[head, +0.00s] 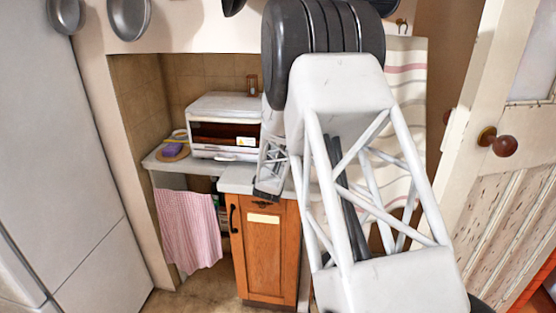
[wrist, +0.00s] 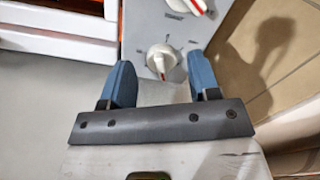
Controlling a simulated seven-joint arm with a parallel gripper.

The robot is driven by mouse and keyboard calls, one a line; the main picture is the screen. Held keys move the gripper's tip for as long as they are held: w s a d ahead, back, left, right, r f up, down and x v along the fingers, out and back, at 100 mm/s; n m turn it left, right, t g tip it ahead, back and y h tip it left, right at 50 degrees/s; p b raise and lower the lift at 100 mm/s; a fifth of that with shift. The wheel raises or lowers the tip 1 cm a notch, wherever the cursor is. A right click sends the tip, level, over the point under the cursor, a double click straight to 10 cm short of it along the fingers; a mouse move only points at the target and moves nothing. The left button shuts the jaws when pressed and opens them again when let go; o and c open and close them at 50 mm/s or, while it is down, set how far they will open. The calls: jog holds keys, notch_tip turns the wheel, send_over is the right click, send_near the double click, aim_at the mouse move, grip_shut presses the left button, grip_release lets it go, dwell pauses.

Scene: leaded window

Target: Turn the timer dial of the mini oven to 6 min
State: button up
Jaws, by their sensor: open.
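The white mini oven (head: 224,105) stands on the counter in the alcove, with its right end and dials hidden behind my arm in the head view. In the wrist view, a white round dial (wrist: 160,57) sits on the grey control panel (wrist: 141,22). My gripper (wrist: 160,63) is open, its two blue fingers on either side of this dial with visible gaps. A second white dial (wrist: 196,6) with a red mark is partly cut off at the top edge. The panel's print is too small to read, so I cannot tell which dial is the timer.
A tiled wall (wrist: 285,45) lies close to the right of the panel in the wrist view. A purple sponge (head: 173,148) lies left of the oven. A pink checked towel (head: 190,228) hangs below the counter, beside a wooden cupboard (head: 265,262).

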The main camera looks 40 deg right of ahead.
jog(key=shift+w+d, duration=0.5)
jog(key=shift+d, duration=0.05)
jog(key=c, duration=0.9)
jog(key=shift+o, duration=0.2)
jog(key=shift+m, duration=0.7)
